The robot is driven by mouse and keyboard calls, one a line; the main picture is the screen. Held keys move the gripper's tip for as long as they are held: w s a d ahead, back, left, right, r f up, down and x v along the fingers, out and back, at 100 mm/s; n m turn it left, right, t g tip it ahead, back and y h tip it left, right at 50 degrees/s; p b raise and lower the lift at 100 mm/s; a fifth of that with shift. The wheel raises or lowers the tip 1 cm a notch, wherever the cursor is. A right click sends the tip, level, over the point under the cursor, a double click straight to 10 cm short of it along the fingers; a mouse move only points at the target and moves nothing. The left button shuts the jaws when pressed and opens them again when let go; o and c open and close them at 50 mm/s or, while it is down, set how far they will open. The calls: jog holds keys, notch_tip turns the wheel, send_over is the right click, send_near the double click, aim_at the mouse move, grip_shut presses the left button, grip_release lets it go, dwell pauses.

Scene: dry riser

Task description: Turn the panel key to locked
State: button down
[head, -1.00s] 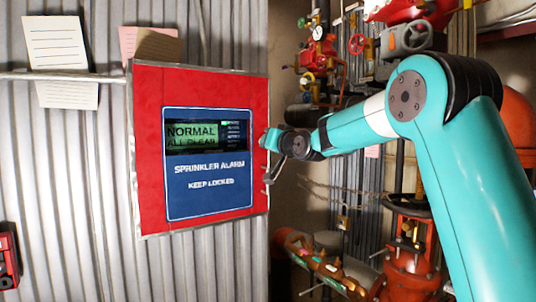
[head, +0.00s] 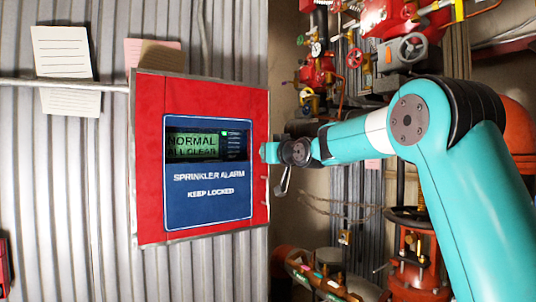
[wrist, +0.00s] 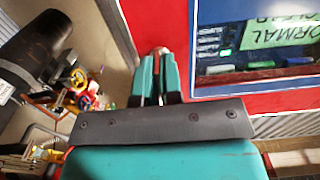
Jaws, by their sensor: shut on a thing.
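The red alarm panel (head: 150,160) hangs on the corrugated wall in the head view. Its blue face (head: 208,210) reads "SPRINKLER ALARM" and "KEEP LOCKED", and the display (head: 192,146) reads "NORMAL ALL CLEAR". My gripper (head: 267,152) is at the panel's right edge. In the wrist view my gripper (wrist: 159,76) has its teal fingers close together, shut on a small brownish-pink piece (wrist: 160,52) at their tips, by the red panel side (wrist: 163,18). This piece looks like the key; most of it is hidden, so its angle cannot be told.
An orange-red standpipe (head: 415,245) is lower right. Paper notes (head: 62,52) hang at upper left. A horizontal pipe (head: 60,84) meets the panel's left side.

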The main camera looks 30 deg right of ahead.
jog(key=c, duration=1.3)
grip_release()
jog(key=s+b, duration=0.1)
jog(key=s, duration=0.4)
jog(key=s+d, duration=0.1)
jog(key=s, duration=0.5)
jog(key=s+b, duration=0.1)
jog(key=s, duration=0.5)
jog(key=shift+s+d+b, duration=0.15)
jog(key=shift+d+b, duration=0.05)
jog(key=shift+b, duration=0.15)
